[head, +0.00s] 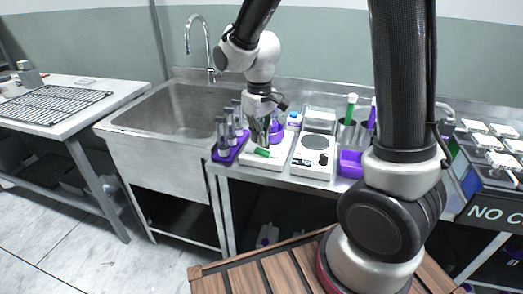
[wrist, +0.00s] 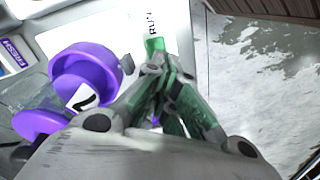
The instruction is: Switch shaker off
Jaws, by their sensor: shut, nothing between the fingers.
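The shaker (head: 283,157) is a flat white unit on the bench right of the sink, with a green switch (head: 265,153) at its front. In the wrist view the green switch (wrist: 152,46) shows beside the letters "RUN". A purple-capped vessel (head: 277,131) stands on the shaker; its purple parts fill the left of the wrist view (wrist: 84,68). My gripper (head: 264,145) is shut and empty, pointing down just above the switch. In the wrist view its fingertips (wrist: 154,72) are close to the switch and partly hide it. I cannot tell whether they touch.
A purple rack (head: 228,155) of grey-topped tubes stands close on the left, by the sink (head: 165,108). A white balance (head: 314,159) is close on the right, with a purple container (head: 350,164) beyond. A side table (head: 125,91) with a black mesh rack stands far left.

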